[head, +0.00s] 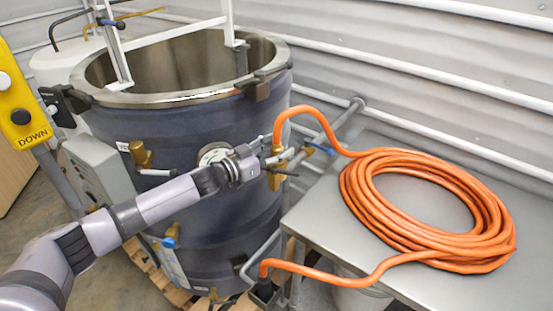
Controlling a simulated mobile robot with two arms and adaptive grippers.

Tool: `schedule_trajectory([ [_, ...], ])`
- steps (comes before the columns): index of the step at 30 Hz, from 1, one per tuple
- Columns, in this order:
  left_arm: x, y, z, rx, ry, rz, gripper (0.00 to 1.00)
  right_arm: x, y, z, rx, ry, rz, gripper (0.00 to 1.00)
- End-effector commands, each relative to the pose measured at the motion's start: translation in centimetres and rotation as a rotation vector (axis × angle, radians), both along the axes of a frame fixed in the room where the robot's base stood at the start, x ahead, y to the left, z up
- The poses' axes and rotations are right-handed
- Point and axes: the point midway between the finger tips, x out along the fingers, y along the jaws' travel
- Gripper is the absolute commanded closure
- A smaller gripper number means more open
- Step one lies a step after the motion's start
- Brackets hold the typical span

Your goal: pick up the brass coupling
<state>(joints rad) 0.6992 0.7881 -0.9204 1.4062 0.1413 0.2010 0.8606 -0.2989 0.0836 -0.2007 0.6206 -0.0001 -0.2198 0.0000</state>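A brass coupling (275,180) shows at the upper end of the orange hose (281,128), against the right side of the dark blue kettle. My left arm reaches in from the lower left across the kettle's front. My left gripper (272,158) is right at the coupling and overlaps it in the picture. The fingers are small and mixed with the brass and valve parts, so I cannot tell whether they touch or close on it. My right gripper is not in view.
The kettle (190,185) has a brass valve (140,154) on its front. The coiled hose lies on a steel table (480,288) at the right. White rails run along the corrugated wall. A yellow control box (22,108) hangs at the left.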

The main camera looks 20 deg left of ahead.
Motion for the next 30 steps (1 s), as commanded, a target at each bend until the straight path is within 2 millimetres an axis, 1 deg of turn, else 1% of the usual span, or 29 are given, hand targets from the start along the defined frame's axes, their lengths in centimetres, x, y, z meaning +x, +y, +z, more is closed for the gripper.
schedule_trajectory([
  [1,-0.01,0.01,0.0,0.0,0.0,0.0,0.57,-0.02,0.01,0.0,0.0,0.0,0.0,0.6],
  [2,-0.01,0.01,0.0,0.0,0.0,0.0,0.59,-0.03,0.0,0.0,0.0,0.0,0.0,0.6],
  [11,-0.02,0.03,0.0,0.0,0.0,0.0,0.79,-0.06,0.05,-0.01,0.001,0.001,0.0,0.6],
  [20,-0.01,0.03,0.01,0.0,0.0,0.0,0.99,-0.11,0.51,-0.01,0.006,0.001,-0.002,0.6],
  [30,0.01,0.03,0.22,0.0,-0.002,0.0,1.0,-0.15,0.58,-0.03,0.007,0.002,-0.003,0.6],
])
